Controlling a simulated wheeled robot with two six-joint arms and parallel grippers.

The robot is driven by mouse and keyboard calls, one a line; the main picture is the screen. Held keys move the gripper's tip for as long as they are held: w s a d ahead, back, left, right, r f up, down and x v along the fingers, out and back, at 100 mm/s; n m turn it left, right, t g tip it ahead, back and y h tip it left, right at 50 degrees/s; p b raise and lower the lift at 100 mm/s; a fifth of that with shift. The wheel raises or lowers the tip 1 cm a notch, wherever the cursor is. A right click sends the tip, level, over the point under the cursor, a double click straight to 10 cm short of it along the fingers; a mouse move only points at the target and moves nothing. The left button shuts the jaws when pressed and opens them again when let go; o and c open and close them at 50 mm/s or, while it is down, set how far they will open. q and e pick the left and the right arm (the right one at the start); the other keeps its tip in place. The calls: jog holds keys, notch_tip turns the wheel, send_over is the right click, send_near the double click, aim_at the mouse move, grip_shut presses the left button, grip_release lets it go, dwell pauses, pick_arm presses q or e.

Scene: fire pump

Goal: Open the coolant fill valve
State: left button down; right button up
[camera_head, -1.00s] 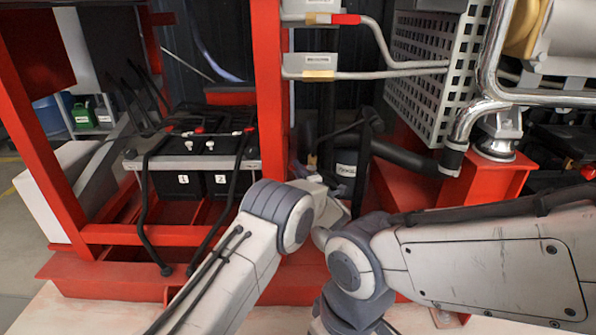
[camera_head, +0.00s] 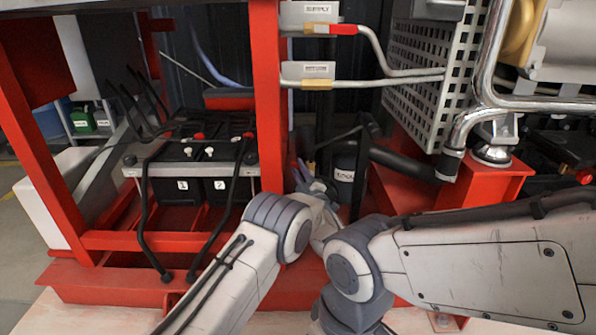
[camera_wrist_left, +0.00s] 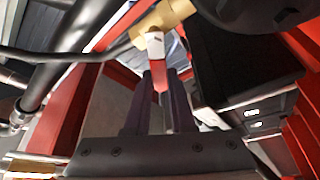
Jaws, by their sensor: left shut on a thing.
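My left gripper (camera_wrist_left: 160,95) shows its two dark fingers in the left wrist view, shut on a red valve handle (camera_wrist_left: 159,76). The handle joins a brass valve body (camera_wrist_left: 165,17) with a pale end at its top. In the head view my left gripper (camera_head: 308,178) is low behind the red post, beside a dark cylinder with a white label (camera_head: 344,175). The held handle is hidden or too small to make out there. My right gripper is not in view.
Two pipes with brass valves run right from the red post (camera_head: 268,100); the upper valve has a red handle (camera_head: 344,29) and a SUPPLY label (camera_head: 318,10). Batteries (camera_head: 205,185) with black cables stand left. A perforated grey guard (camera_head: 432,75) and thick black hose (camera_head: 405,160) are right.

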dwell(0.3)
pick_arm(q)
jog(key=c, duration=0.8)
grip_release()
jog(key=shift+o, duration=0.2)
jog(key=p+v, duration=0.3)
jog(key=v, duration=0.7)
jog(key=shift+s+f+p, duration=0.2)
jog(key=shift+s+p, duration=0.05)
jog(key=shift+p, duration=0.15)
